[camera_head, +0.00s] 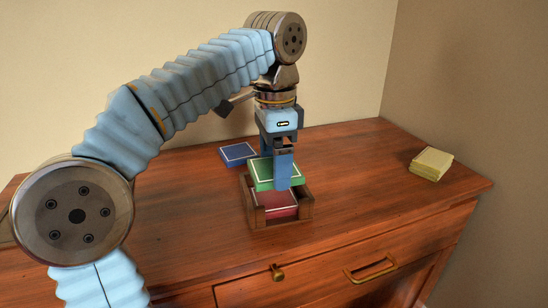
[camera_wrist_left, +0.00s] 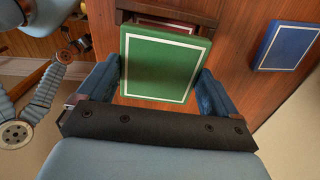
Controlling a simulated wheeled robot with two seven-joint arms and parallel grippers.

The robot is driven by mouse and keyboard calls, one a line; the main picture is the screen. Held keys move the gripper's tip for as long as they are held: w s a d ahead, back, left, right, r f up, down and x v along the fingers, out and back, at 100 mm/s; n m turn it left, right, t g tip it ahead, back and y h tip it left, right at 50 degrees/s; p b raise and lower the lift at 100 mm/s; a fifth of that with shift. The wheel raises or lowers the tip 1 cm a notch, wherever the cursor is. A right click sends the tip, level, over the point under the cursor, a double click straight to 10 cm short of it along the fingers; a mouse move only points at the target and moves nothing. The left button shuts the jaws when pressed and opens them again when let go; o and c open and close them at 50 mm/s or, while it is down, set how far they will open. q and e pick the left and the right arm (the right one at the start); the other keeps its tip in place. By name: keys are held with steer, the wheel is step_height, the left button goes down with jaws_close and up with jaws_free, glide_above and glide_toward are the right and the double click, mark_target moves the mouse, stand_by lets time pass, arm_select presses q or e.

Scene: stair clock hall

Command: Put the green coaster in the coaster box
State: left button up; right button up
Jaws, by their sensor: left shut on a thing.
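The green coaster (camera_head: 272,173), square with a white border line, is between the fingers of my left gripper (camera_head: 277,172), which is shut on it. It also fills the middle of the left wrist view (camera_wrist_left: 160,62). The coaster is held over the wooden coaster box (camera_head: 282,224), at or just above its upper edge; I cannot tell if it touches the walls. A red coaster (camera_head: 275,205) lies inside the box, and its edge shows behind the green one in the left wrist view (camera_wrist_left: 165,22). My right gripper is in neither view.
A blue coaster (camera_head: 238,154) lies on the wooden cabinet top behind and left of the box; it also shows in the left wrist view (camera_wrist_left: 289,46). A yellow stack (camera_head: 431,163) sits at the right. The top between box and stack is clear. A drawer (camera_head: 330,285) is below.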

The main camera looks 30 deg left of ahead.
arm_select(q)
step_height(320, 180, down, 3)
steer(key=shift+r+b, duration=0.15)
steer(key=shift+b, duration=0.5)
steer(key=shift+f+b, duration=0.5)
steer(key=shift+f, duration=0.3)
steer(key=o, duration=0.8)
step_height(320, 180, up, 8)
steer(key=p, duration=0.2)
steer(key=shift+f+p, duration=0.25)
steer(key=shift+p, duration=0.1)
